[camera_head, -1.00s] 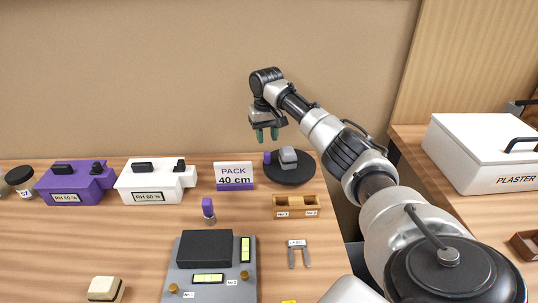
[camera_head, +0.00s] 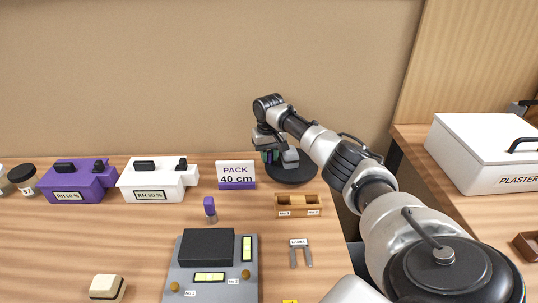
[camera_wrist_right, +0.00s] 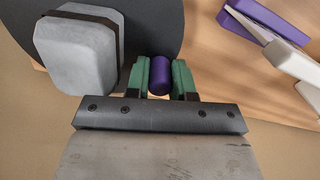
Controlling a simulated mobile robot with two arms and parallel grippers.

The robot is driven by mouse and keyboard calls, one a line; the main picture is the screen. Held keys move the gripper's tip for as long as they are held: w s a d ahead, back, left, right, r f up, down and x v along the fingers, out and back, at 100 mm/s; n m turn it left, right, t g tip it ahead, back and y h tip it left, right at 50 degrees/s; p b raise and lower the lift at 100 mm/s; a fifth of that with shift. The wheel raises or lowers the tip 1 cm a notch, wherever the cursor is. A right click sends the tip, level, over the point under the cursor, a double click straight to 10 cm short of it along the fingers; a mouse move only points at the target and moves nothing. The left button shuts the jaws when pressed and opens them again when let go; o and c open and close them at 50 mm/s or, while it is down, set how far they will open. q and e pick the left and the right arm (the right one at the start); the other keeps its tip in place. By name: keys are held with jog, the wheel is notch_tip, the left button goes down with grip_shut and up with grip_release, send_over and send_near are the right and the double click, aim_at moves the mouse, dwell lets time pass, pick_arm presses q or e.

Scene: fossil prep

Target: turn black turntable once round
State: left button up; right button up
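The black turntable (camera_head: 293,178) is at the back of the bench, right of the sign. A grey block (camera_head: 290,159) with a dark band sits on it; it also shows in the right wrist view (camera_wrist_right: 78,50). A purple upright knob (camera_wrist_right: 160,75) is at the turntable's edge. My right gripper (camera_wrist_right: 161,78) is down at the turntable, with its green fingers on either side of the knob. The fingers are very close to the knob; whether they press on it is unclear. My left gripper is not in view.
A small wooden tray (camera_head: 298,212) lies in front of the turntable. A grey board (camera_head: 188,288) is nearer. A white PLASTER box (camera_head: 480,160) is at right.

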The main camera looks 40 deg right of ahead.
grip_shut()
jog(key=n+p, duration=0.1)
jog(key=p, duration=0.1)
jog(key=s+n+p, duration=0.1)
jog(key=p, duration=0.1)
jog(key=a+n+p, duration=0.1)
jog(key=p, duration=0.1)
jog(key=shift+s+a+r, duration=0.1)
jog(key=shift+s+r, duration=0.15)
jog(key=shift+r, duration=0.05)
jog(key=shift+s+a+f+n+p, duration=0.1)
jog(key=shift+s+f+n+p, duration=0.15)
jog(key=shift+n+p, duration=0.3)
jog(key=o, duration=0.5)
grip_release()
jog(key=shift+o, duration=0.2)
notch_tip(320, 180, up, 11)
